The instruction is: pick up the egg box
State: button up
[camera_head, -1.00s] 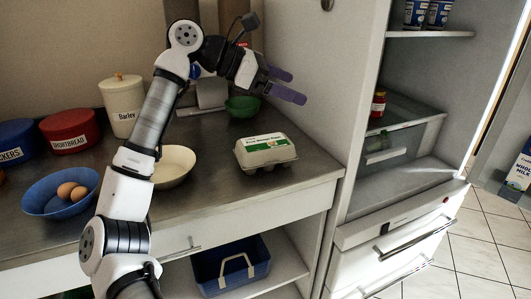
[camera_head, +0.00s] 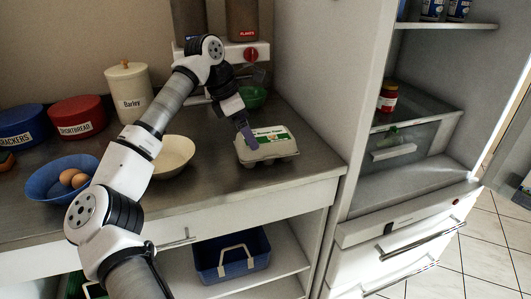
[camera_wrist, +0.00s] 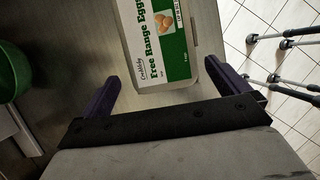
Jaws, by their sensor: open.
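The egg box (camera_head: 268,146) is a grey-white carton with a green and white label. It sits closed on the metal worktop near its front right edge. It also shows in the wrist view (camera_wrist: 163,40), with the label "Free Range Eggs" readable. My gripper (camera_head: 247,136) points down at the egg box's left part in the head view. In the wrist view my gripper (camera_wrist: 165,88) is open and empty, with one purple finger on each side of the box's near end. I cannot tell the exact height of the fingers over the box.
A green bowl (camera_head: 251,98) stands behind the egg box, and a cream bowl (camera_head: 172,156) to its left. A blue bowl (camera_head: 60,178) holds brown eggs (camera_head: 74,178). The tall fridge side (camera_head: 325,80) rises right of the worktop. A blue basket (camera_head: 231,258) sits on the shelf below.

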jog(key=shift+s+a+p+x, duration=0.1)
jog(key=shift+p+x, duration=0.2)
jog(key=shift+x, duration=1.2)
jog(key=shift+s+a+p+x, duration=0.15)
jog(key=shift+p+x, duration=0.1)
jog(key=shift+x, duration=1.25)
jog(key=c, duration=0.6)
